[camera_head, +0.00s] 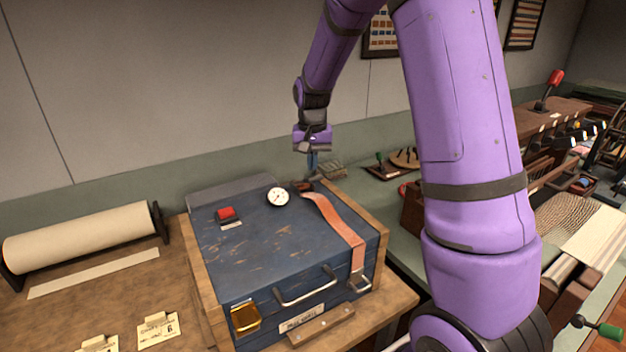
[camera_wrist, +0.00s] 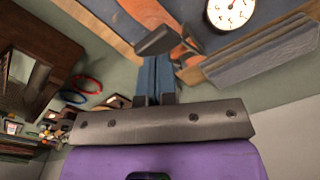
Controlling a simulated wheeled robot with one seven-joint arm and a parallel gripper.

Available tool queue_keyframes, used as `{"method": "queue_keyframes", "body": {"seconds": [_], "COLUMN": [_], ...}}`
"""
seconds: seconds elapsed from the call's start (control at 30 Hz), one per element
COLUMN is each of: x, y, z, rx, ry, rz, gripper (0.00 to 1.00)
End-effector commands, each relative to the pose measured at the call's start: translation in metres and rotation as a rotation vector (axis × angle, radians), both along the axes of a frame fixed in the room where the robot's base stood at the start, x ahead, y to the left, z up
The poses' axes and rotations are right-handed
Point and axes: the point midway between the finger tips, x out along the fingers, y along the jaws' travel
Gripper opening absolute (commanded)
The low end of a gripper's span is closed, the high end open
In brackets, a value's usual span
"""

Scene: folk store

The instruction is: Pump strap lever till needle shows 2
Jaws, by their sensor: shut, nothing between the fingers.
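A worn blue case (camera_head: 285,238) sits in a wooden frame on the bench. An orange strap (camera_head: 338,228) runs over its right side to a front buckle; the strap also shows in the wrist view (camera_wrist: 146,12). A dark lever (camera_head: 301,187) is at the strap's far end, and its flat grip shows close up in the wrist view (camera_wrist: 157,41). A white dial (camera_head: 278,197) is beside it, also in the wrist view (camera_wrist: 231,12); its numbers are too small to read. My gripper (camera_head: 312,165) is shut and empty, pointing down by the lever; contact cannot be told.
A red switch (camera_head: 226,213) is on the lid's left. A grey slab (camera_head: 230,188) lies behind the case. A paper roll (camera_head: 82,237) and paper tags (camera_head: 158,329) are to the left. A wooden loom-like device (camera_head: 545,120) stands at right. The wall is close behind.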

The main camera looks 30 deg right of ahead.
Motion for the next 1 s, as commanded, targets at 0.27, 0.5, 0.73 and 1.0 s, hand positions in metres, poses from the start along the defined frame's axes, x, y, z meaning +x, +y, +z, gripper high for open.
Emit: {"method": "queue_keyframes", "body": {"seconds": [0.27, 0.5, 0.73, 1.0], "x": [0.000, -0.001, -0.002, -0.004], "y": [0.000, 0.000, 0.000, 0.000], "z": [0.000, -0.006, -0.016, -0.027], "rx": [0.000, 0.000, 0.001, 0.000], "ry": [0.000, 0.000, 0.001, 0.001], "rz": [0.000, 0.000, 0.000, -0.001], "gripper": [0.00, 0.00, 0.00, 0.00]}}
